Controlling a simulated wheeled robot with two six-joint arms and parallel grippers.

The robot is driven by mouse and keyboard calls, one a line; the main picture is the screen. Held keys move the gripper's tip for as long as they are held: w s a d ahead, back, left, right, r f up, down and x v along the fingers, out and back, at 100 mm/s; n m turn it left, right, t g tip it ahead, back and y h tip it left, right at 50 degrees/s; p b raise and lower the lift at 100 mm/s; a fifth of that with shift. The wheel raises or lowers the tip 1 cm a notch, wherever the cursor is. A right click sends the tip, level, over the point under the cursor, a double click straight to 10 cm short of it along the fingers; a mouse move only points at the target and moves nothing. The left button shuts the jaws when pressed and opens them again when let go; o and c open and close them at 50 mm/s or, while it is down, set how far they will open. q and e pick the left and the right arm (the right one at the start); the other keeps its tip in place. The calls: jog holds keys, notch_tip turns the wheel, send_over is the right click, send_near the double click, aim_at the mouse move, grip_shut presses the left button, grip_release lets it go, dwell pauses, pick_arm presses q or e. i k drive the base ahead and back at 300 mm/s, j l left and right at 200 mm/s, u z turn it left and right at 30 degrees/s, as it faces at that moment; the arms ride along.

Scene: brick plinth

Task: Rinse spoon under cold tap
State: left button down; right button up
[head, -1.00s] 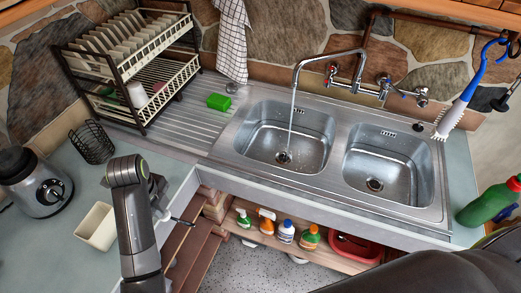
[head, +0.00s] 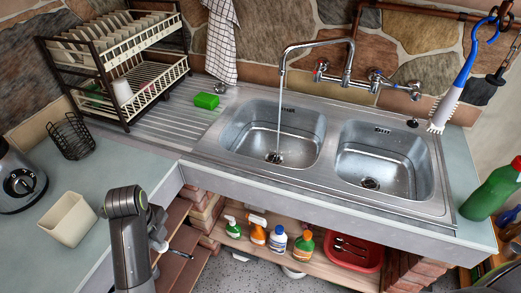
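The mixer tap's spout (head: 318,43) runs a thin stream of water into the left basin (head: 272,135). Its handle with a red mark (head: 320,68) is on the left, and a handle with a blue mark (head: 375,77) is on the right. My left gripper (head: 162,238) is at lower left, in front of the counter and well short of the sink. A thin dark piece sticks out beside it; I cannot tell whether it is a spoon or a finger. My arm hides much of this gripper. My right gripper is out of view. No spoon shows clearly.
A green sponge (head: 207,101) lies on the drainboard beside a dish rack (head: 135,75). A cream container (head: 68,220) and wire basket (head: 71,137) stand on the left counter. Bottles and a red tub (head: 354,252) with thin items sit below. The right basin (head: 385,165) looks empty.

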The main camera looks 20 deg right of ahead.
aim_at(377, 75)
jog(key=j+z, duration=0.15)
jog(key=z, duration=0.95)
